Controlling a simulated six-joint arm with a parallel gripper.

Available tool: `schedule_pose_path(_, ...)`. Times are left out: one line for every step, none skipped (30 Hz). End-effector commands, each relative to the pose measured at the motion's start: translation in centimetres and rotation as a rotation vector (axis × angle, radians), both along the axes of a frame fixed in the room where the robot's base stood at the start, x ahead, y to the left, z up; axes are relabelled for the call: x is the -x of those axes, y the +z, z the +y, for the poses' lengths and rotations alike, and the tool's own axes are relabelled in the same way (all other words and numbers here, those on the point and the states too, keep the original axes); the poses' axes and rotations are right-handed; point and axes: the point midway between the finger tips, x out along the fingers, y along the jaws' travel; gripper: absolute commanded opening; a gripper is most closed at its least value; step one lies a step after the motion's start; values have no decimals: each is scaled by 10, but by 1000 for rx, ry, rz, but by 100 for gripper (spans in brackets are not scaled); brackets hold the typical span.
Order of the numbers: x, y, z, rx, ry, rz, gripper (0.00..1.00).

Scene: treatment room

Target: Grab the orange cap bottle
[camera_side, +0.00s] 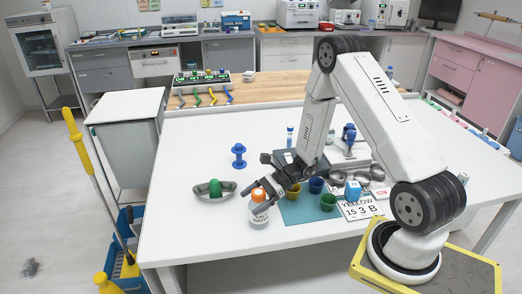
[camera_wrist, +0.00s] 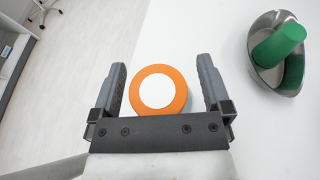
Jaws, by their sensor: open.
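The orange cap bottle (camera_side: 259,212) stands upright on the white table near its front left edge. My gripper (camera_side: 264,193) is open, with one finger on each side of the cap. Small gaps show between the cap and both fingers in the wrist view, where the gripper also shows (camera_wrist: 160,88). The lower part of the bottle is hidden there.
A metal kidney dish (camera_side: 228,194) holding a green object (camera_wrist: 279,44) lies left of the bottle. A blue spool-shaped object (camera_side: 239,156) stands behind. A teal mat (camera_side: 298,212) with coloured cups lies to the right, beside a lettered sign (camera_side: 358,211). Bare table lies in front.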

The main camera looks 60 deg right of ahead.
Motion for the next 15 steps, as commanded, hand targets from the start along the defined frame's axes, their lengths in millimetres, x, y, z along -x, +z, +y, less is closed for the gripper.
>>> schedule_pose_path(0,0,0,0,0,0,99)
schedule_pose_path(0,0,0,0,0,0,99)
schedule_pose_path(0,0,0,0,0,0,99)
schedule_pose_path(0,0,0,0,0,0,99)
schedule_pose_path(0,0,0,0,0,0,99)
schedule_pose_path(0,0,0,0,0,0,99)
schedule_pose_path(0,0,0,0,0,0,96)
schedule_pose_path(0,0,0,0,0,0,86)
schedule_pose_path(0,0,0,0,0,0,73)
schedule_pose_path(0,0,0,0,0,0,64)
schedule_pose_path(0,0,0,0,0,0,54)
schedule_pose_path(0,0,0,0,0,0,42)
schedule_pose_path(0,0,0,0,0,0,32)
schedule_pose_path(0,0,0,0,0,0,23)
schedule_pose_path(0,0,0,0,0,0,10)
